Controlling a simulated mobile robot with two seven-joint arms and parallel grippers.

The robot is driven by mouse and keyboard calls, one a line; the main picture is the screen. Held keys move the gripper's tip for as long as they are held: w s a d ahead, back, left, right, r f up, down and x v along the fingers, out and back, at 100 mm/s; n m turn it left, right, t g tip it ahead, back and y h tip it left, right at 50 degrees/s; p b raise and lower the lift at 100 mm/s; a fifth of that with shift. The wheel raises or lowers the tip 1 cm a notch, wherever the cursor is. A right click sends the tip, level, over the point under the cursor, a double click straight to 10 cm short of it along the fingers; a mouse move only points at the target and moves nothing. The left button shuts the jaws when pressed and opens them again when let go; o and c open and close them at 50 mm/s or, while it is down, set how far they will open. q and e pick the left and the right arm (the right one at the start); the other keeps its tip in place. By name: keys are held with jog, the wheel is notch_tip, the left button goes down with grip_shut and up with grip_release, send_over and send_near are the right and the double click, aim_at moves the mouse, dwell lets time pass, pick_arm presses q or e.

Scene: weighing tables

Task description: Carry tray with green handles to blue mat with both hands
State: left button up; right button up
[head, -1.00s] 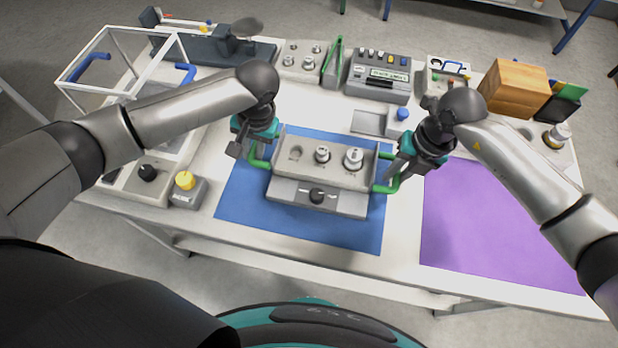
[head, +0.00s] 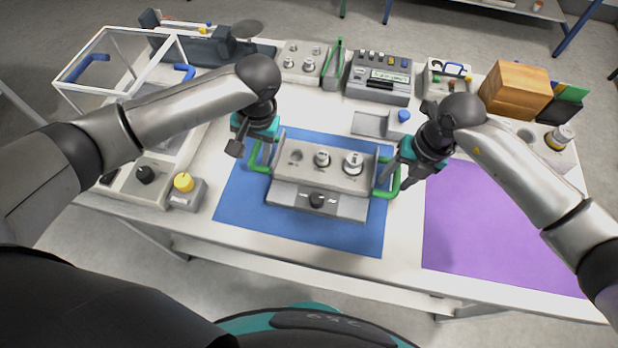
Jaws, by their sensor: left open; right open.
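The grey tray with green handles (head: 282,190) sits on the blue mat (head: 345,238). Two metal weights (head: 322,158) (head: 353,163) stand on its top, beside an empty round recess, and a dark knob is on its front face. My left gripper (head: 248,162) is open at the left green handle (head: 259,152). My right gripper (head: 387,178) is open at the right green handle (head: 388,190). I cannot tell whether the fingers touch the handles.
A purple mat (head: 490,225) lies to the right. A yellow-knobbed box (head: 187,192) stands left of the blue mat. A clear-sided case (head: 125,70), a display device (head: 380,78) and a wooden box (head: 515,88) stand farther back.

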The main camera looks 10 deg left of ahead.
jog(key=shift+r, duration=0.25)
pick_arm(q)
notch_tip(320, 180, up, 10)
jog(key=d, duration=0.2)
pick_arm(e)
notch_tip(320, 180, up, 11)
jog(key=d, duration=0.2)
jog(key=shift+d+r, duration=0.2)
jog(key=shift+s, duration=0.1)
